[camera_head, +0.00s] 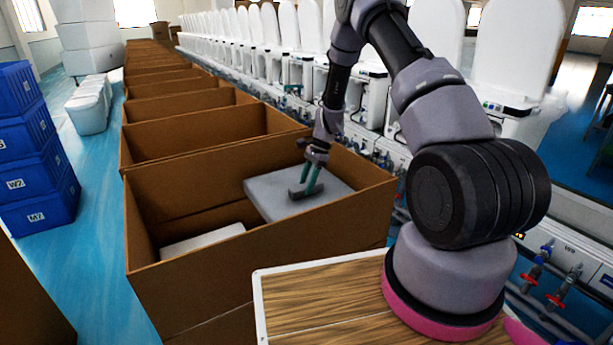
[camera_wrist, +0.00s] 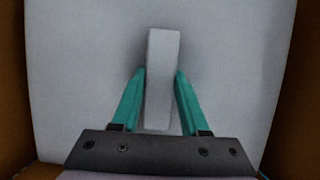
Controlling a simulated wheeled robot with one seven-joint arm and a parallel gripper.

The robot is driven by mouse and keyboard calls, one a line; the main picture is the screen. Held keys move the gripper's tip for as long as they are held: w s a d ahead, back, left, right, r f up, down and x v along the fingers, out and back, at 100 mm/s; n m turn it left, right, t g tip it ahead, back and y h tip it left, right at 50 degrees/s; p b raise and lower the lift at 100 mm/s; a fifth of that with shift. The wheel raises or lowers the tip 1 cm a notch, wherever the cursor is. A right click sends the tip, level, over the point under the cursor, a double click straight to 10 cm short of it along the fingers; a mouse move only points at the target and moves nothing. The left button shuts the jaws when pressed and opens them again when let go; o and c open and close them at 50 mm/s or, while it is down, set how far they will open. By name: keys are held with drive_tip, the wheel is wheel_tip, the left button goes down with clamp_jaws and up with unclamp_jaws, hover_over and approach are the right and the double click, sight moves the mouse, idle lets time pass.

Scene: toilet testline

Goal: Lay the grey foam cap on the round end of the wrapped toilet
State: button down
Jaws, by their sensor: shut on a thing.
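The grey foam cap (camera_head: 268,188) is a broad flat slab with a raised bar, inside the right part of the nearest open cardboard box. My gripper (camera_head: 306,187) points down over the cap, its green fingers closed on the two sides of the bar. In the wrist view, my gripper (camera_wrist: 160,88) holds this bar, and the cap (camera_wrist: 80,60) fills most of the picture. A pale flat surface (camera_head: 203,240) shows low in the box at left; I cannot tell whether it is part of the wrapped toilet. Whatever is under the cap is hidden.
The box's cardboard walls (camera_head: 240,275) stand close around the cap. More open boxes (camera_head: 195,135) run back in a row. White toilets (camera_head: 300,65) line the right behind the box. Blue crates (camera_head: 38,150) are stacked at left. A wooden top (camera_head: 320,305) is in front.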

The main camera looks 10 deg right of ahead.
wheel_tip(320, 180, down, 16)
idle(0.9)
drive_tip(key=shift+r, duration=0.1)
idle(0.3)
drive_tip(key=shift+a+f, duration=0.25)
drive_tip(key=shift+f, duration=0.1)
idle(0.5)
drive_tip(key=shift+c, duration=1.7)
unclamp_jaws()
drive_tip(key=shift+s, duration=0.1)
